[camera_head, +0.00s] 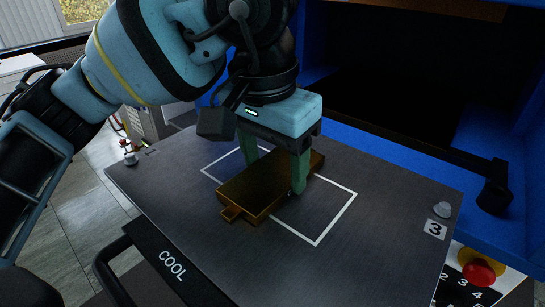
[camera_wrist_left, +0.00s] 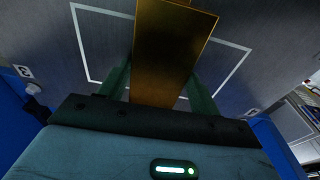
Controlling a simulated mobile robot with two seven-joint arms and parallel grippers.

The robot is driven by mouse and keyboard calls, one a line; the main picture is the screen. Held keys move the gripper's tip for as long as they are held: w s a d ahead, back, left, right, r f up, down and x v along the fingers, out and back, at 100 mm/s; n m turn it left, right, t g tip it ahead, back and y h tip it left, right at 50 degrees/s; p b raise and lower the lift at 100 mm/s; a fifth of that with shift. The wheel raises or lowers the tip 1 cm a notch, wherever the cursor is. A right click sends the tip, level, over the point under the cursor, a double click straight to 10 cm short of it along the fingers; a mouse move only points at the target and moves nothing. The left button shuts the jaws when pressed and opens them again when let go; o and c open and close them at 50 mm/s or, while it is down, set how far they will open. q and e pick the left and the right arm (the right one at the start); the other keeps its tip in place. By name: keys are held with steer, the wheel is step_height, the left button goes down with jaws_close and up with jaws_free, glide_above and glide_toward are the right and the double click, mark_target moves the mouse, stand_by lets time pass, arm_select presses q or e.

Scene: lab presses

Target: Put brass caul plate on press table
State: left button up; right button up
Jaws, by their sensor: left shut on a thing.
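The brass caul plate (camera_head: 262,190) is a flat gold-brown block with a small tab at its near left end. My right gripper is not in view.
The blue press frame (camera_head: 400,160) with a dark opening stands behind the table. A black handle (camera_head: 110,265) and the "COOL" label are at the table's front left. A red button (camera_head: 478,272) and keypad are at lower right.

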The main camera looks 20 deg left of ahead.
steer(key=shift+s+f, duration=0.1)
arm_select(q)
steer(key=shift+f, duration=0.15)
steer(key=o, duration=1)
steer(key=shift+o, duration=1.6)
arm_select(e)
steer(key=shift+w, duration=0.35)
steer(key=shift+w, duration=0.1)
